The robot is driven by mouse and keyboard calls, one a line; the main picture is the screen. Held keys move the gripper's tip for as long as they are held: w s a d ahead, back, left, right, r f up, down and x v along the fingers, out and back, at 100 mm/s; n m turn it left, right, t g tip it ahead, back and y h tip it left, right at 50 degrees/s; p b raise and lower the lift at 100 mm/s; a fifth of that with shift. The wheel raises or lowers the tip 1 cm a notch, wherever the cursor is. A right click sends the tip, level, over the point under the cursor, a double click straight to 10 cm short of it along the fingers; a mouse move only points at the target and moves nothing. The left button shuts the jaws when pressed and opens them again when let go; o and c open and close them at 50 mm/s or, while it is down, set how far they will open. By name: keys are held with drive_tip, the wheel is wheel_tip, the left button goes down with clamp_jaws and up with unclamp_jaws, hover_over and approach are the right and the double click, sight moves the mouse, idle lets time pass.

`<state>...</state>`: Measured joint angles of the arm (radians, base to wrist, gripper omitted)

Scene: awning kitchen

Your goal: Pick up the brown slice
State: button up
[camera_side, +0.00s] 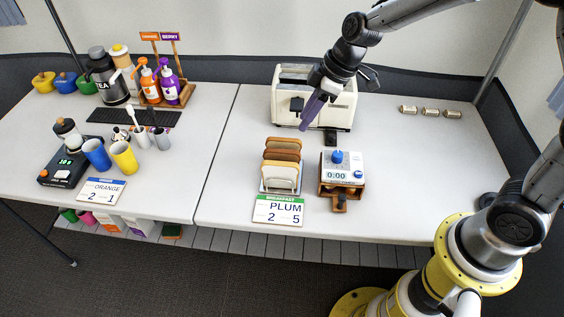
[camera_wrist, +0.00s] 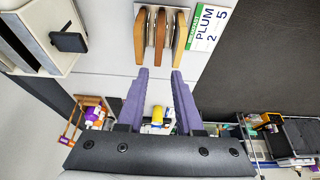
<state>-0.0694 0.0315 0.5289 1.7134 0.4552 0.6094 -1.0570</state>
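A rack (camera_side: 265,186) on the table holds several upright bread slices. In the side view the rear slices are brown, including a brown slice (camera_side: 284,144) at the back, and a pale slice (camera_side: 279,182) stands at the front. The wrist view shows brown-toned slices (camera_wrist: 140,38) side by side at the top, with the rack's metal (camera_wrist: 150,8) partly visible. My gripper (camera_side: 305,127) has purple fingers and hangs in front of the toaster, above and behind the rack. In the wrist view my gripper (camera_wrist: 160,72) is open and empty, its fingertips apart from the slices.
A cream toaster (camera_side: 345,108) stands directly behind my gripper. A timer box (camera_side: 341,172) sits right of the rack. A PLUM 2 5 card (camera_side: 278,211) is in front of the rack. Cups and bottles stand on the left table. The right table is mostly clear.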

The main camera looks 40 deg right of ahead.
sight(283, 151)
drive_tip(key=x, duration=0.8)
drive_tip(key=shift+a+f, duration=0.1)
drive_tip(key=shift+f, duration=0.1)
drive_tip(key=shift+w+x, duration=0.15)
drive_tip(key=shift+x, duration=1.2)
drive_tip(key=shift+w+x, duration=0.15)
drive_tip(key=shift+x, duration=1.2)
drive_tip(key=shift+f, duration=0.1)
drive_tip(key=shift+c, duration=0.2)
clamp_jaws()
